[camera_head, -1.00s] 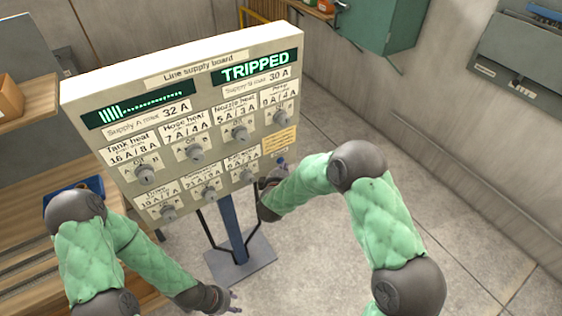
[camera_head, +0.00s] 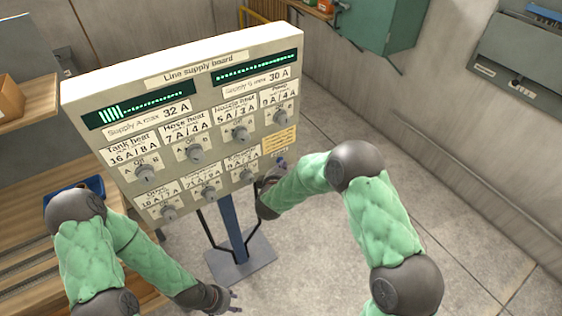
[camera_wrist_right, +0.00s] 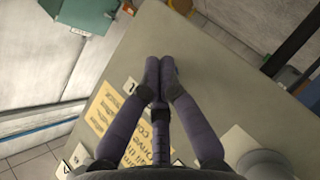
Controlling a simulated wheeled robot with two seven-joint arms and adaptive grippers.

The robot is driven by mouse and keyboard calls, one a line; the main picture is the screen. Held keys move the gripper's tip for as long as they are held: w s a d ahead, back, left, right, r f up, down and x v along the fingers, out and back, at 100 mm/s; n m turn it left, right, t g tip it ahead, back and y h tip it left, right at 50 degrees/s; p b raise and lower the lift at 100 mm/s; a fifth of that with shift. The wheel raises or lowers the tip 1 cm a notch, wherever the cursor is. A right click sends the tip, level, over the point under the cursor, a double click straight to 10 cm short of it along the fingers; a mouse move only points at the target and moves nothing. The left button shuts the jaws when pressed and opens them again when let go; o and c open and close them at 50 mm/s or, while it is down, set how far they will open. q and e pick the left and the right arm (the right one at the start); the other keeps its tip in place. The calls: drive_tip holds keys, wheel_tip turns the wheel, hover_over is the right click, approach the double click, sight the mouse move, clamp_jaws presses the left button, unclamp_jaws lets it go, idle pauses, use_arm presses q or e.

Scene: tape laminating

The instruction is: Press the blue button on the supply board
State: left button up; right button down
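The right display (camera_head: 254,68) shows a dotted line; the left one (camera_head: 140,107) shows a few lit bars. My right gripper (camera_head: 280,162) is at the board's lower right, just below the yellow note (camera_head: 279,139). In the right wrist view its two fingers (camera_wrist_right: 159,62) are together, close to the board face (camera_wrist_right: 215,75). My left gripper (camera_head: 234,299) hangs low, away from the board.
A knob (camera_wrist_right: 262,163) is beside the right fingers in the wrist view. A wooden shelf (camera_head: 30,103) and a blue tray (camera_head: 85,187) are at the left. A green cabinet (camera_head: 378,25) hangs on the back wall. The floor at the right is clear.

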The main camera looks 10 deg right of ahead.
drive_tip(key=shift+s+d+p, duration=0.3)
drive_tip(key=shift+s+p, duration=0.05)
drive_tip(key=shift+s, duration=0.4)
drive_tip(key=s, duration=0.1)
drive_tip(key=s+d, duration=0.1)
drive_tip(key=s, duration=0.1)
drive_tip(key=s+p, duration=0.1)
drive_tip(key=shift+s+d, duration=0.35)
idle(0.5)
